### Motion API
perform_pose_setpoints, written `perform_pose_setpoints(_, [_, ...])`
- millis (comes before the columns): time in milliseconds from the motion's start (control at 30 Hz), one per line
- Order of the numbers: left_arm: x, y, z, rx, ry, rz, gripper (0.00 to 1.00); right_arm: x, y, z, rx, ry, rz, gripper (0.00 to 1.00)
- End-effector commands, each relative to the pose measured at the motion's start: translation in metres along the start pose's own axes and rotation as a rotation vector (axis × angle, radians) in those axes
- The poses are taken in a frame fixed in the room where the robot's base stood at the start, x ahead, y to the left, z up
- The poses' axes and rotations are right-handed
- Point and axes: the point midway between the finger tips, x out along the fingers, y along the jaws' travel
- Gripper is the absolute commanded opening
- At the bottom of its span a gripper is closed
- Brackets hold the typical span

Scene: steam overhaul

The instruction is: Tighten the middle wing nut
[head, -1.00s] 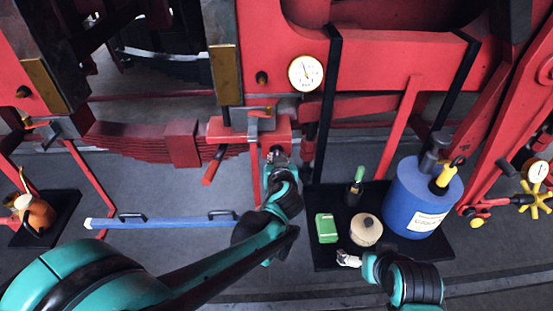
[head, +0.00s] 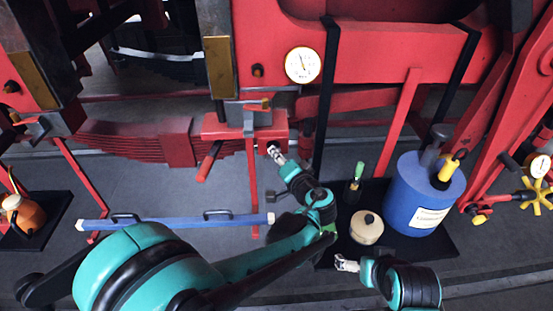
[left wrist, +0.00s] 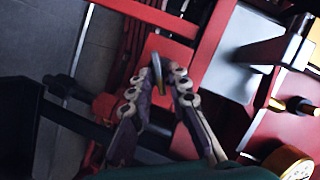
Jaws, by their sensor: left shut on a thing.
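My left gripper (head: 273,149) is at the lower right end of the red clamp block (head: 222,128), in the middle of the head view. In the left wrist view its two fingers (left wrist: 158,78) are closed on a small, thin grey piece (left wrist: 143,78) in front of a red face. I cannot tell whether this piece is the middle wing nut; the fingers hide much of it.
A black mat (head: 325,262) holds a blue canister (head: 418,198), a beige round tin (head: 367,228) and a green-topped bottle (head: 356,174). A blue bar (head: 170,223) lies left of my left arm. A gauge (head: 303,65) is above.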

Motion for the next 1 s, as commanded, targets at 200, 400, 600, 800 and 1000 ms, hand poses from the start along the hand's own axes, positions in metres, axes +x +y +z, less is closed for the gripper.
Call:
perform_pose_setpoints(200, [0.000,0.006,0.002,0.185,0.000,-0.075,0.00,0.013,0.000,0.009,0.000,0.000,0.000,1.00])
perform_pose_setpoints(400, [0.001,0.007,0.002,0.337,-0.001,-0.139,0.00,0.021,0.000,0.015,0.000,0.000,0.000,1.00])
perform_pose_setpoints(600, [0.001,0.007,0.003,0.452,-0.001,-0.186,0.00,0.028,0.000,0.020,0.000,0.000,0.000,1.00])
perform_pose_setpoints(800, [0.001,0.006,0.002,0.487,-0.001,-0.200,0.00,0.028,0.000,0.020,0.000,0.000,0.000,1.00])
perform_pose_setpoints(1000, [0.001,0.006,0.002,0.486,-0.001,-0.200,0.00,0.028,0.000,0.020,0.000,0.000,0.000,1.00])
